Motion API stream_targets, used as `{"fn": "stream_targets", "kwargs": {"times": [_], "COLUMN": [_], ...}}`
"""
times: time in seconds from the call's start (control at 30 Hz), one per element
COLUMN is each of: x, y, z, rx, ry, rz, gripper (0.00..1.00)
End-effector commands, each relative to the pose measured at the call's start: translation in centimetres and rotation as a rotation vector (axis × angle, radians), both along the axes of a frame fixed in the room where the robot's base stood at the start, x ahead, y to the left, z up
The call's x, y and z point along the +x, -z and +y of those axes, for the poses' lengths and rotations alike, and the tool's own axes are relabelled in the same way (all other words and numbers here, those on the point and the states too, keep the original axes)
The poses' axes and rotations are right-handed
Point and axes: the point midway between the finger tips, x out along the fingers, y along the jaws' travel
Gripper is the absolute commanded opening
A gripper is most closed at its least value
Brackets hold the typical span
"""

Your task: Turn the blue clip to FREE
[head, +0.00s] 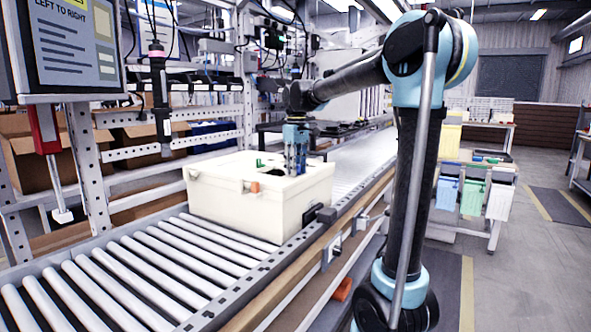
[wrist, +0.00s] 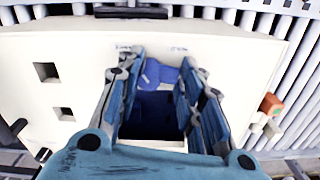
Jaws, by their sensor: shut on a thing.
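The blue clip (wrist: 160,74) shows in the wrist view between my fingertips, on the top of a cream-white box (wrist: 60,95). Small dark lettering stands on the box top beyond each fingertip, too small to read surely. My gripper (wrist: 163,66) is shut on the blue clip, with one finger on each side. A dark blue area below the clip lies partly hidden between the fingers. In the head view my gripper (head: 296,165) reaches down onto the right part of the box top (head: 225,172), and the clip is hidden there.
The box sits on a roller conveyor (head: 150,262). A black block (head: 326,214) stands at its right side. An orange part (head: 254,187) is on its front, and a small green part (head: 259,162) shows on top. A hanging tool (head: 160,95) is at the left.

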Motion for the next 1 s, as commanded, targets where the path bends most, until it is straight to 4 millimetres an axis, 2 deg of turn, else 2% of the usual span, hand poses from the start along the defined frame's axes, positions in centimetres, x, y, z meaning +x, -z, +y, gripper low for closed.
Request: {"fn": "stream_targets", "kwargs": {"times": [0.4,0.97,1.0], "x": [0.03,0.08,0.08], "y": [-0.03,-0.04,-0.04], "z": [-0.39,-0.39,-0.38], "rx": [-0.004,-0.004,-0.004], "ry": [-0.183,-0.208,-0.208], "rz": [-0.002,-0.003,-0.003], "gripper": [0.11,0.10,0.43]}}
